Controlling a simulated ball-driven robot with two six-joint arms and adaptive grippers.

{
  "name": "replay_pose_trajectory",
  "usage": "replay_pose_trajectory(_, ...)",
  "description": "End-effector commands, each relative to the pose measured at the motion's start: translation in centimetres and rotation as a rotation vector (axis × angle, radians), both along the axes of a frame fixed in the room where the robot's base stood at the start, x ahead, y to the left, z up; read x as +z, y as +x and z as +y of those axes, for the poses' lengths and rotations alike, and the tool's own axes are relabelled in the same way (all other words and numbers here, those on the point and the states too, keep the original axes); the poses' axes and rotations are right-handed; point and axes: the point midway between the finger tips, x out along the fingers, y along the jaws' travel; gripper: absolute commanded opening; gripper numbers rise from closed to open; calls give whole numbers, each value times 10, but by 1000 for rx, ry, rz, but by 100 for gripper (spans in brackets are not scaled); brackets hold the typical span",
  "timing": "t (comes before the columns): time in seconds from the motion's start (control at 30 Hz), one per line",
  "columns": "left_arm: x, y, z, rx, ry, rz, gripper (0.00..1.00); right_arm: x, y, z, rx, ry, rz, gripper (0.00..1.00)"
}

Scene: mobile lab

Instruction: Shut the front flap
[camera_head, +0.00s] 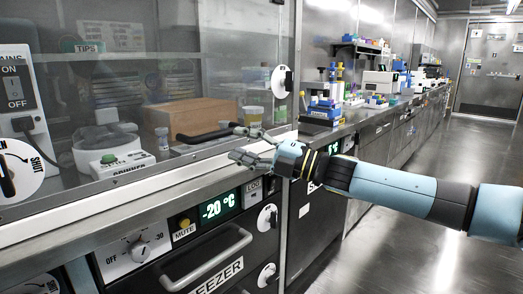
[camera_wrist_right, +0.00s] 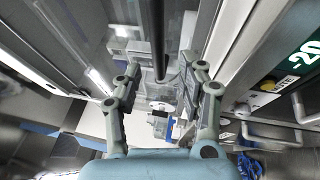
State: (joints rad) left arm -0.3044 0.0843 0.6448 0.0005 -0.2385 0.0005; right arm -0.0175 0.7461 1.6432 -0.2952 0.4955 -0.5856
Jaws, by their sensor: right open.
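The front flap is a clear pane (camera_head: 215,75) on the front of a steel cabinet at the left of the head view. A black bar handle (camera_head: 203,134) shows low at the pane, just above the pale sill. My right gripper (camera_head: 238,143) is open, its fingers pointing left toward the handle's right end. In the right wrist view a dark bar (camera_wrist_right: 157,38) lies ahead between the spread fingers of the gripper (camera_wrist_right: 160,68); I cannot tell whether they touch it. How far the flap stands open is unclear. My left gripper is not in view.
Behind the pane are a brown box (camera_head: 192,118), a small jar (camera_head: 253,114) and a green-and-white device (camera_head: 123,162). Below the sill is a freezer front with a -20 °C display (camera_head: 219,207) and a bar handle (camera_head: 207,259). Open floor (camera_head: 400,255) lies at the right.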

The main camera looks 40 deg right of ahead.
Motion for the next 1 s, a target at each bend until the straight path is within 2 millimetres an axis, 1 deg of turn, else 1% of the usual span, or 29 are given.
replay_pose_trajectory(0.03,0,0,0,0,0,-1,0,-3,-9,-4,2,-3,5,40)
replay_pose_trajectory(0.1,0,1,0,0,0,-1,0,-5,-18,-9,2,-2,5,40)
replay_pose_trajectory(0.2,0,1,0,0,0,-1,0,-8,-30,-15,3,-3,4,40)
replay_pose_trajectory(0.33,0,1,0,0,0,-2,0,-9,-40,-20,2,0,2,40)
replay_pose_trajectory(0.5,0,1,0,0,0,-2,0,-9,-43,-23,-1,2,0,40)
replay_pose_trajectory(1.0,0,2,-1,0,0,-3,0,-9,-43,-23,-1,2,0,40)
